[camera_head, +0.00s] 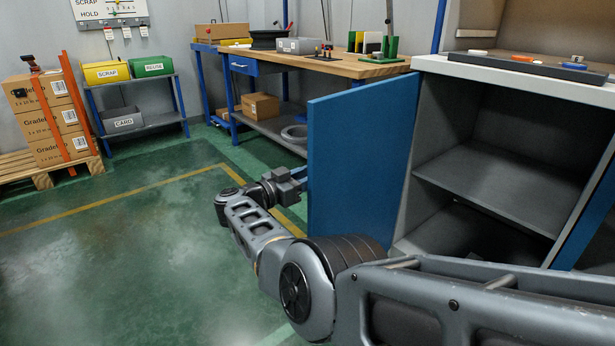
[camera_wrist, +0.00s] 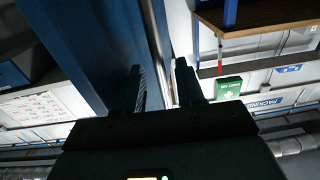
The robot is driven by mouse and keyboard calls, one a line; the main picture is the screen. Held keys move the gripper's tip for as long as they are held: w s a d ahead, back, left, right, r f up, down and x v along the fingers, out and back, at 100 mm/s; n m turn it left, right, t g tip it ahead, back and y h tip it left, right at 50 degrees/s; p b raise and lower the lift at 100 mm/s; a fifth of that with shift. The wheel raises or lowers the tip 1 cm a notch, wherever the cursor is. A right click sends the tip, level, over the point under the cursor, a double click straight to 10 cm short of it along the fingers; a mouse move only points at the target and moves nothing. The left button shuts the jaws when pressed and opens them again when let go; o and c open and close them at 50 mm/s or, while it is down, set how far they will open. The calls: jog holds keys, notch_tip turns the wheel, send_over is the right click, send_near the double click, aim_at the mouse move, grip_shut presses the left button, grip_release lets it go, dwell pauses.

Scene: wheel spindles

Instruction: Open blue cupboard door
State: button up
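The blue cupboard door (camera_head: 360,155) stands swung outward on the left side of the grey cupboard (camera_head: 500,165), whose shelf and inside show. My gripper (camera_head: 303,178) is at the door's outer, left edge in the head view, partly hidden there. In the wrist view my gripper (camera_wrist: 162,85) has two dark fingers spread apart. The blue door (camera_wrist: 90,50) fills the upper left, and its edge strip runs down between the fingers. I cannot tell whether the fingers touch it. Another blue panel (camera_head: 587,220) shows at the cupboard's right side.
A wooden workbench (camera_head: 330,64) stands behind the door, with a ring-shaped part (camera_head: 295,133) on its lower shelf. A white counter (camera_head: 520,78) tops the cupboard. A bin rack (camera_head: 145,123) and stacked boxes (camera_head: 48,118) are at the left. Green floor (camera_head: 120,250) is clear at the left.

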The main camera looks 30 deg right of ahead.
jog(key=a, duration=0.7)
jog(key=shift+s+a, duration=0.35)
jog(key=shift+s, duration=0.1)
jog(key=shift+a, duration=0.1)
